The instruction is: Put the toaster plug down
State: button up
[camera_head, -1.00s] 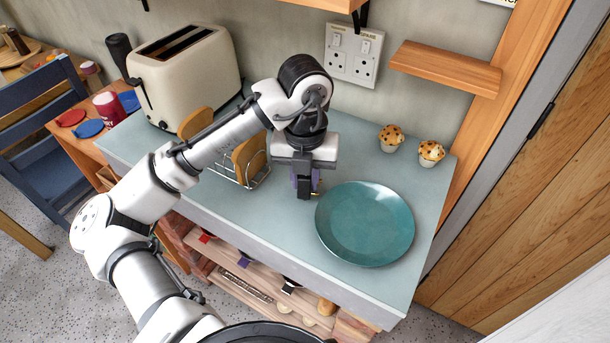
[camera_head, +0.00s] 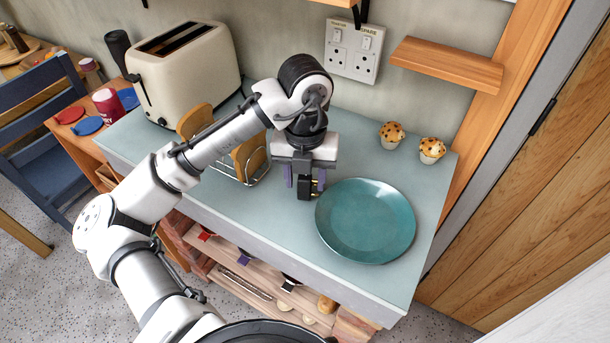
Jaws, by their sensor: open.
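The toaster plug (camera_head: 305,190) is small and black with brass pins pointing right. It appears to rest on the pale blue-green worktop (camera_head: 262,213), left of the teal plate, though its contact with the top is hard to see. My gripper (camera_head: 305,183) is directly above and around it, pointing down. Its purple fingers are apart, one on each side of the plug. The cream toaster (camera_head: 187,80) stands at the back left. Any cord to the plug is hidden.
The teal plate (camera_head: 365,222) lies close right of the plug. A wire rack (camera_head: 262,172) with toast stands left, partly behind my arm. Two muffins (camera_head: 392,135) (camera_head: 431,150) sit at the back right. A double socket (camera_head: 354,52) and wooden shelf (camera_head: 446,65) are on the wall.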

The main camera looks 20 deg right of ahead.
notch_tip(320, 180, up, 13)
dwell(0.4)
jog(key=shift+s+f, duration=0.1)
dwell(0.3)
